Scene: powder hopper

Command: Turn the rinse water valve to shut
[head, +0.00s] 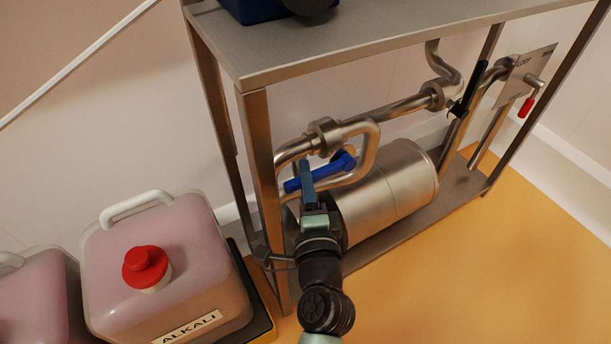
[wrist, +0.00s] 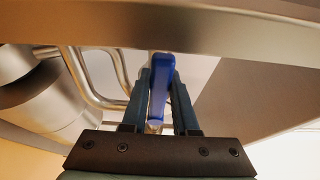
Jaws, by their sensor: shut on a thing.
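A blue lever handle (head: 338,162), which looks like the rinse water valve's, sits at the steel pipework under the metal frame's top. My gripper (head: 307,178) reaches in from the front and is shut on this handle. In the wrist view the handle (wrist: 159,88) stands between my two fingers (wrist: 160,100). In the head view the fingers hide part of the handle. The valve body behind it is mostly hidden, and I cannot read a label there.
A steel frame post (head: 259,160) stands close to the left of my gripper. A steel cylinder (head: 385,190) lies behind it. A red-handled valve (head: 526,106) with a plate is at the far right. An ALKALI canister (head: 185,262) stands at left. The orange floor at right is clear.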

